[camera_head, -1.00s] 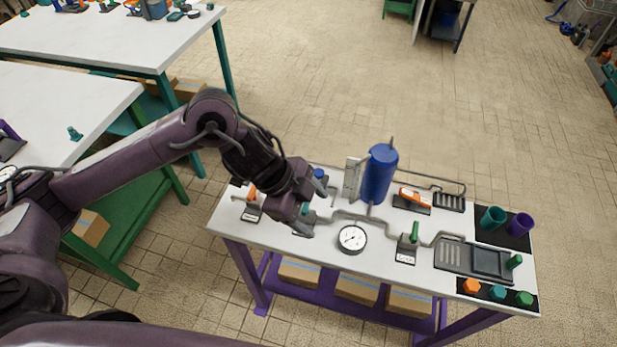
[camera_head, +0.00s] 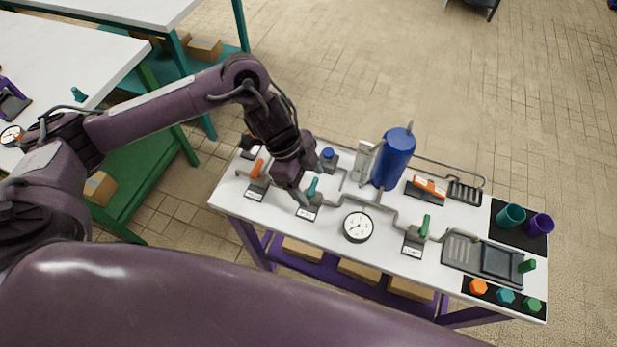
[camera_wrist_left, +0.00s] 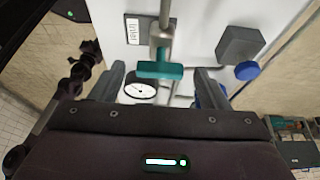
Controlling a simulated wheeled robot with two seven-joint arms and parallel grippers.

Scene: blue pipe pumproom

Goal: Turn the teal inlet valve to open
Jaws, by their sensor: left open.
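The teal inlet valve handle (camera_head: 312,187) stands on its labelled plate near the left part of the white bench. In the left wrist view the teal handle (camera_wrist_left: 160,71) is a T-shaped bar on a grey stem, lying across the gap between the fingers with space on both sides. My left gripper (camera_head: 303,197) is open, close beside the handle in the head view, and partly overlaps its plate. In the wrist view the left gripper (camera_wrist_left: 160,80) shows both fingers apart. I cannot tell the exact depth between fingertips and handle. My right gripper is not in view.
An orange-handled valve (camera_head: 257,169) stands just left of my gripper. A round gauge (camera_head: 357,226) and a green-handled valve (camera_head: 424,227) are to the right. A blue tank (camera_head: 394,159) and a blue knob (camera_head: 328,154) stand behind. Grey pipes run between them.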

